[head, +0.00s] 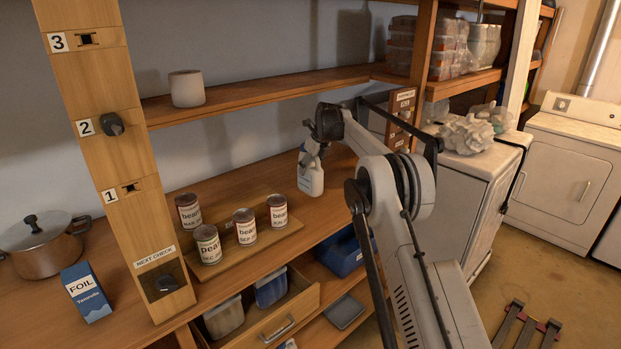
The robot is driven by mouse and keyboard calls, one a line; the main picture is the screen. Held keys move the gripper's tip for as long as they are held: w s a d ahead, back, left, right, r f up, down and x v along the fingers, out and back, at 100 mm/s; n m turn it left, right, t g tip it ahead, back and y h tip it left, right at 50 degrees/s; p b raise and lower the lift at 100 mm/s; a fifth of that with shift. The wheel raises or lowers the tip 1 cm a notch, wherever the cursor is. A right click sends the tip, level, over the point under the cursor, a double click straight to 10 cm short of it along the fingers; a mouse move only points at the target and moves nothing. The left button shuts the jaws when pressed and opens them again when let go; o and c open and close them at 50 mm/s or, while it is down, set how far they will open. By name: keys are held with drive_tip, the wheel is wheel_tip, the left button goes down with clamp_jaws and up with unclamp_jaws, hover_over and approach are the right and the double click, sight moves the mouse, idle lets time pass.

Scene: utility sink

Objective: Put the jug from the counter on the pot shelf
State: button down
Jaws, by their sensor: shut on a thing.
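A white jug (311,181) with a blue-marked label is in my gripper (310,155), at the right part of the wooden counter (325,165). The fingers are shut around its upper part and hide its top. The jug looks nearly upright; I cannot tell whether its base touches the counter. A wooden shelf (255,93) runs along the wall above the counter and bears a pale pot (187,88) near its left end. The shelf is probably the pot shelf; the small sign (404,100) at its right is unreadable.
Several bean cans (245,226) stand on a board left of the jug. A numbered post (122,130) rises at the left, near a lidded cooking pot (42,245) and a foil box (86,291). A drawer (275,325) is open below. The shelf's middle is clear.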

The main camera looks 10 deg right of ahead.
sight(310, 177)
drive_tip(key=shift+f+p, duration=0.3)
drive_tip(key=shift+f, duration=1.75)
drive_tip(key=shift+f, duration=0.15)
drive_tip(key=c, duration=0.9)
unclamp_jaws()
